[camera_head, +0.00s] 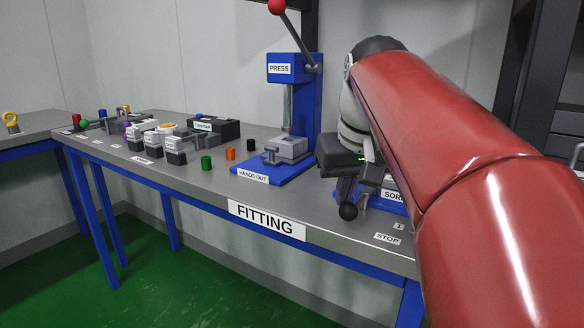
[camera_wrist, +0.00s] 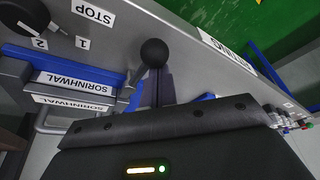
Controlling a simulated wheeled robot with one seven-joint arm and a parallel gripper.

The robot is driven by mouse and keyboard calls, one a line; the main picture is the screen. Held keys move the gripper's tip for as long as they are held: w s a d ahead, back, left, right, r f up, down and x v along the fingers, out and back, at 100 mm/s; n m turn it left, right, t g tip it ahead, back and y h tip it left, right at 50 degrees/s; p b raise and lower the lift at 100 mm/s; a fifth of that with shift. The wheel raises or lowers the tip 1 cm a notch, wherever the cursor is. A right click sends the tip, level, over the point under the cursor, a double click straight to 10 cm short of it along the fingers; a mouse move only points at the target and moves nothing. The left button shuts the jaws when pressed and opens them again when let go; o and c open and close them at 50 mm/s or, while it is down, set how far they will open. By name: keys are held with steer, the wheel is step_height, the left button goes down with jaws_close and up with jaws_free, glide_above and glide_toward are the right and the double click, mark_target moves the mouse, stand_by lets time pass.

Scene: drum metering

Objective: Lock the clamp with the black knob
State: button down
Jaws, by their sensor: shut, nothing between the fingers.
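The black knob (camera_head: 348,211) is a round ball hanging near the table's front edge in the head view, right of the press. It also shows in the wrist view (camera_wrist: 154,52), upper middle, on a dark stem. My gripper (camera_head: 346,188) is shut and empty, just above and very close to the knob; I cannot tell whether they touch. In the wrist view my dark hand fills the bottom. The blue clamp fixture (camera_wrist: 85,72) carries SORINHWAL labels left of the knob; in the head view my arm hides most of it, so the clamp's own position is unclear.
The blue press (camera_head: 305,90) with its red-knobbed lever stands left of my arm. Black, orange and green (camera_head: 206,163) cylinders and several grey-black fixtures lie farther left on the grey table (camera_head: 222,183). A STOP label (camera_head: 387,238) is at the front right.

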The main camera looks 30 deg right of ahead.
stand_by(0.3)
steer(key=w, duration=0.1)
steer(key=w+r+p, duration=0.1)
steer(key=w+r, duration=0.1)
steer(key=w, duration=0.1)
steer(key=shift+d+p, duration=0.25)
steer(key=shift+p, duration=0.1)
steer(key=d+v, duration=0.1)
steer(key=v, duration=0.7)
steer(key=shift+s+a+r, duration=0.3)
steer(key=shift+s+a, duration=0.05)
steer(key=shift+s, duration=0.1)
steer(key=shift+f, duration=0.1)
steer(key=s+a+f+n, duration=0.1)
steer(key=s+a+f, duration=0.1)
steer(key=a+f, duration=0.3)
steer(key=s+a+f+n+t, duration=0.1)
steer(key=a+f, duration=0.4)
steer(key=f, duration=0.9)
steer(key=s+a+f+n+y, duration=0.1)
steer(key=s+a+f, duration=0.3)
steer(key=f, duration=0.5)
steer(key=shift+a+f+t, duration=0.4)
steer(key=shift+a, duration=0.35)
steer(key=shift+s, duration=0.1)
